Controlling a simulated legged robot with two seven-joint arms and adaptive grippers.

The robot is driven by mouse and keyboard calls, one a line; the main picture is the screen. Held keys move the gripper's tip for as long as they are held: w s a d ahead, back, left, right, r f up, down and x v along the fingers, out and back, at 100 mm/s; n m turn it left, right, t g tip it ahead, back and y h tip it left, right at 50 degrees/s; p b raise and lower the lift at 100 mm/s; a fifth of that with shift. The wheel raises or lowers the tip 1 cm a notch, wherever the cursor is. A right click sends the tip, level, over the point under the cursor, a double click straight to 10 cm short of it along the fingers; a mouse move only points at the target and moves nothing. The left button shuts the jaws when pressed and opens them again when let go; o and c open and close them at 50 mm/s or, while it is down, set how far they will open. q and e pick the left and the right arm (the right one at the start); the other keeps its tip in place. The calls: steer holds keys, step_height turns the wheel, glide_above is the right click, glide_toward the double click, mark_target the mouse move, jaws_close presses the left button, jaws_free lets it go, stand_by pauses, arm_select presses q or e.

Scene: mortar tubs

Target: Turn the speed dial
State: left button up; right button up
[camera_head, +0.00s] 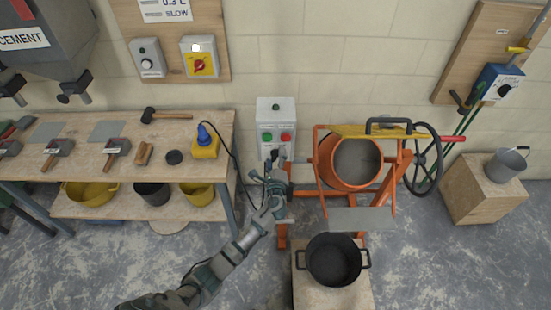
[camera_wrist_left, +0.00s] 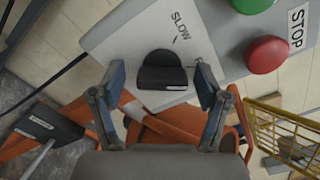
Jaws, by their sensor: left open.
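The speed dial is a black knob (camera_wrist_left: 162,72) on a pale panel marked SLOW in the left wrist view. My left gripper (camera_head: 271,166) is in front of the lower part of that box. In the left wrist view the open fingers (camera_wrist_left: 160,84) stand on both sides of the knob, with gaps visible. Whether they reach its depth is hard to tell. My right gripper is not in view.
Green (camera_wrist_left: 252,4) and red STOP (camera_wrist_left: 266,54) buttons sit close to the right finger. The orange mixer (camera_head: 350,160) stands right of my arm. A workbench (camera_head: 95,180) with tools is left. A black tub (camera_head: 334,259) stands in front of the mixer.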

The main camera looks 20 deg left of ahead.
arm_select(q)
steer(key=shift+d, duration=0.1)
steer(key=shift+c, duration=0.3)
steer(key=shift+d, duration=0.1)
steer(key=c, duration=1.1)
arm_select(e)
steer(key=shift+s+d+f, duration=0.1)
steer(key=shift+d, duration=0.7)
